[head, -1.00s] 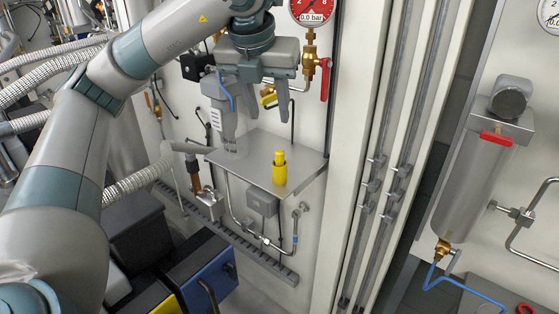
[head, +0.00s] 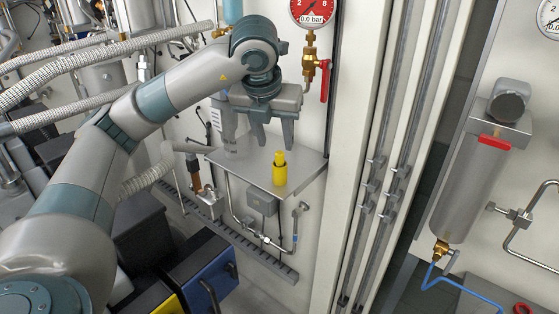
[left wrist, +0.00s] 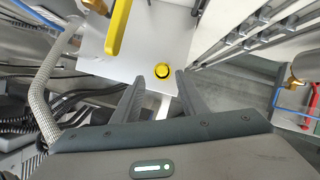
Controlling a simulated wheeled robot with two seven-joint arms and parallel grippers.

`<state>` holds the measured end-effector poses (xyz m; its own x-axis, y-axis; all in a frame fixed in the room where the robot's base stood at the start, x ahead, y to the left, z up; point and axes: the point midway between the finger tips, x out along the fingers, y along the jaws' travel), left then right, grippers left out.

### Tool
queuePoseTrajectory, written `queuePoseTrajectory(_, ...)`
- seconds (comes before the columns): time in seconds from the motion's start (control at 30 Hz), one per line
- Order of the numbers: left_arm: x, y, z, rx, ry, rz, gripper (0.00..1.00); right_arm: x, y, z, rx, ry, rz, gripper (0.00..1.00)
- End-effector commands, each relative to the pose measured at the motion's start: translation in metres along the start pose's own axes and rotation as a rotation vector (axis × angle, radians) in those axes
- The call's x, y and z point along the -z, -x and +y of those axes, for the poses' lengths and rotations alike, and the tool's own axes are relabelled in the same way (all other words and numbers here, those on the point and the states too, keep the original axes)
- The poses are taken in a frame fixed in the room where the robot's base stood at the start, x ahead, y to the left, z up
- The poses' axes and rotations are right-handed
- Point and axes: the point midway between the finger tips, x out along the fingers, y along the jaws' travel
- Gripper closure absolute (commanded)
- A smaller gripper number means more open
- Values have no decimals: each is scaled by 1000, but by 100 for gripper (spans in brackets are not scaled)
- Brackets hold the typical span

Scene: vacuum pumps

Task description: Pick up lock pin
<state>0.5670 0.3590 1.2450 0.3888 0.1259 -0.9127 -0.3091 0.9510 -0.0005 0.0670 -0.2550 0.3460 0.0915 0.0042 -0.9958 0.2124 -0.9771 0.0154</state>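The yellow lock pin (head: 280,168) stands upright on a small grey metal shelf (head: 308,172) fixed to the wall. In the left wrist view the lock pin (left wrist: 162,71) shows from above as a small round yellow top, just beyond and between the fingertips. My left gripper (head: 274,142) is open and empty, fingers pointing down, above the shelf and close over the lock pin. The same gripper (left wrist: 158,78) shows in the left wrist view with its fingers spread apart. My right gripper is in neither view.
A pressure gauge (head: 312,10) and a red valve handle (head: 325,80) are on the wall above the shelf. A yellow lever (left wrist: 118,27) shows near the gripper in the left wrist view. Corrugated hoses (head: 52,88) run at the left. A white post with pipes stands right of the shelf.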

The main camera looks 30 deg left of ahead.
Motion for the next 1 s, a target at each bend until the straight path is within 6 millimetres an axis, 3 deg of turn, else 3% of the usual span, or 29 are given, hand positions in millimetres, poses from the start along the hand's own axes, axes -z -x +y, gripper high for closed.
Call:
queuePoseTrajectory(0.53,0,-7,0,-2,0,3,61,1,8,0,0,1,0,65)
queuePoseTrajectory(0.77,-1,-29,-2,-3,-1,5,61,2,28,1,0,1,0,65)
queuePoseTrajectory(1.0,0,-52,-3,-1,1,2,61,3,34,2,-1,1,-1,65)
